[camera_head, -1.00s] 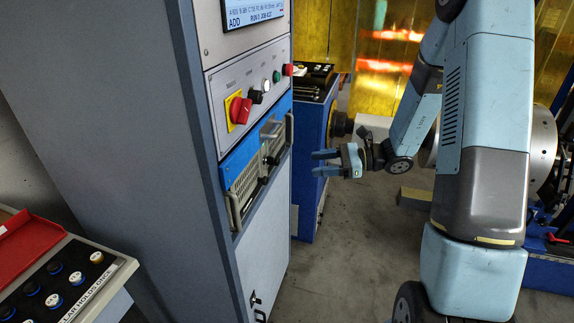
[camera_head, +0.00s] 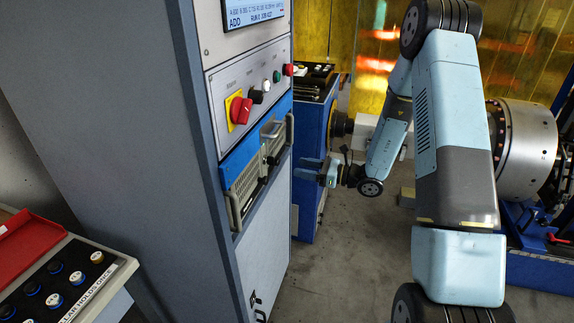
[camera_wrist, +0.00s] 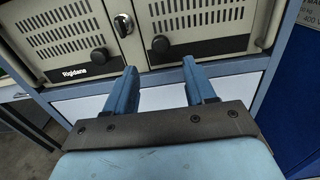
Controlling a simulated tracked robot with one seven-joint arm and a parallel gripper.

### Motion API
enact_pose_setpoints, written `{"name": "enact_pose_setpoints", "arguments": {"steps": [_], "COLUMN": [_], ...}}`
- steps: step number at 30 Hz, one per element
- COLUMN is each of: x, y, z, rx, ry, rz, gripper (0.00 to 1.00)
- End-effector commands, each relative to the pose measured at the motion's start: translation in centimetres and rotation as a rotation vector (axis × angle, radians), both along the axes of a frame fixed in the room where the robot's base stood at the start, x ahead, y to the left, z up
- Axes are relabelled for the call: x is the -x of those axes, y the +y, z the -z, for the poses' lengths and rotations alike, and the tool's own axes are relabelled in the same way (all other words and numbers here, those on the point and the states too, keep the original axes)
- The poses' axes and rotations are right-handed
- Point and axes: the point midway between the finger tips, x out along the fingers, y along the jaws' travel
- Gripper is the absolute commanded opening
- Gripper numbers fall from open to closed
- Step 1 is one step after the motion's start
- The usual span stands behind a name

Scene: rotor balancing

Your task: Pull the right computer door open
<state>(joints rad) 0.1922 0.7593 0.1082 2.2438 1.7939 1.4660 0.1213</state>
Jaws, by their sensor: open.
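The computer (camera_head: 262,162) sits in the grey cabinet below the control panel. In the wrist view its beige front has two doors with slotted vents, both shut. The right computer door (camera_wrist: 200,20) carries a black knob (camera_wrist: 160,44) near its lower left corner. The left door (camera_wrist: 62,42) has its own black knob (camera_wrist: 98,55), and a key lock (camera_wrist: 123,25) lies between them. My gripper (camera_head: 303,168) is open and empty in front of the cabinet. In the wrist view my gripper (camera_wrist: 160,68) points at the computer's lower edge, with the right door's knob ahead between the fingers, apart from them.
A metal handle (camera_wrist: 271,22) stands at the computer's right side. The cabinet's red rotary switch (camera_head: 240,110) is above the computer. A blue workbench (camera_head: 312,130) with tools is behind my gripper. A button console (camera_head: 110,285) is at lower left. Floor between is clear.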

Motion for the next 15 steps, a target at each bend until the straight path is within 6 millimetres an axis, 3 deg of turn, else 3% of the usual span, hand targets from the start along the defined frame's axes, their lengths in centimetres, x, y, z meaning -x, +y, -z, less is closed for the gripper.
{"name": "enact_pose_setpoints", "arguments": {"steps": [6, 15], "x": [-1.2, -2.2], "y": [3.6, 6.2], "z": [0.0, 0.0], "rx": [0.000, 0.000], "ry": [0.000, -0.001], "rz": [-0.003, -0.001], "gripper": [0.55, 0.55]}}
